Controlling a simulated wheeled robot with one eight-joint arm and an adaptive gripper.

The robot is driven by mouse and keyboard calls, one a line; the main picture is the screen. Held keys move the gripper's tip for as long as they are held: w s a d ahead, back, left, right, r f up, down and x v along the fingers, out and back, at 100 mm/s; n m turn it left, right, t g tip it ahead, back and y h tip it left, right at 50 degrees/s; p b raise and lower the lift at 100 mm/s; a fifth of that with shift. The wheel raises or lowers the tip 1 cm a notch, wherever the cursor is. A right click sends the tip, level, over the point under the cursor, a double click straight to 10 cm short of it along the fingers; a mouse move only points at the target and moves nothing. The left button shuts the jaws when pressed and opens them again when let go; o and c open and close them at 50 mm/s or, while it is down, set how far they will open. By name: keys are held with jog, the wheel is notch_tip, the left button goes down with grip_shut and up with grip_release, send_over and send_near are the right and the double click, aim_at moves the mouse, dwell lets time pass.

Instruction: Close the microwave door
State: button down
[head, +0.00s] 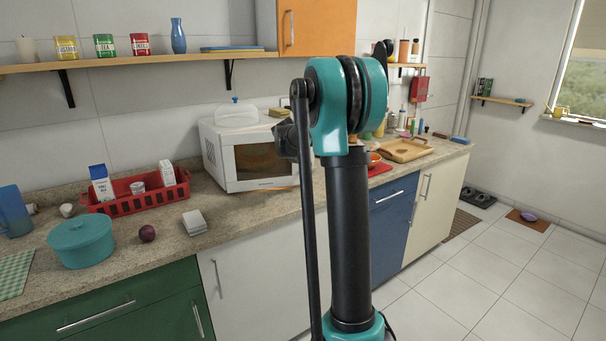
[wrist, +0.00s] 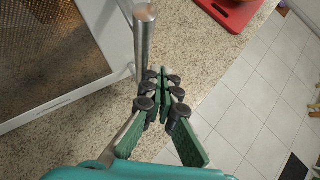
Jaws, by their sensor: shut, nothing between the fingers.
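The white microwave (head: 222,160) stands on the stone counter, with its windowed front facing me. My arm hides its right part in the head view. In the wrist view, the microwave door (wrist: 80,95) fills the left side, with a mesh window and a pale frame. A round metal handle (wrist: 146,40) stands along its right edge. I cannot tell whether the door is fully flush or slightly ajar. My gripper (wrist: 162,75) is shut and empty, its fingertips just right of the handle's lower end. I cannot tell whether they touch it. The fingers are not clear in the head view.
A red board (wrist: 228,10) lies on the counter (wrist: 215,50) right of the handle. A red basket (head: 135,197), a teal pot (head: 82,243) and a dark round item (head: 147,233) are left of the microwave. Open tiled floor (head: 500,270) lies to the right.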

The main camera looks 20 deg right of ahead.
jog(key=w, duration=1)
jog(key=shift+d, duration=0.2)
jog(key=shift+s, duration=0.1)
